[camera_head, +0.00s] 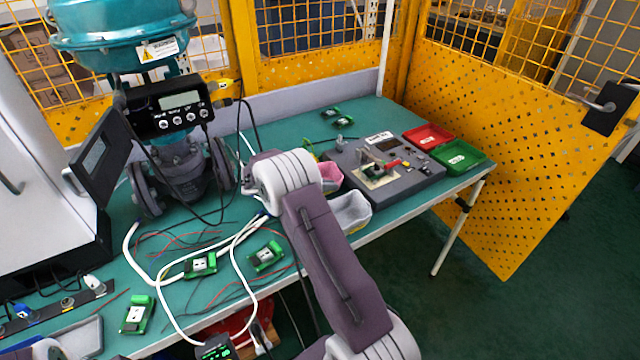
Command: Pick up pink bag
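A small pink item (329,173), which looks like the pink bag, lies on the green table (385,118) just right of my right arm's upper joint. It is partly covered by that joint, so its full shape does not show. My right arm (335,255) rises from the lower right and crosses the table's front edge. Its gripper fingers cannot be made out, and I cannot tell whether they touch anything. My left gripper is not in view.
A grey bin (351,213) sits at the front edge. A grey device panel (405,178), a red tray (428,136) and a green tray (459,157) lie to the right. A teal valve (125,35), loose cables and several green boards fill the left.

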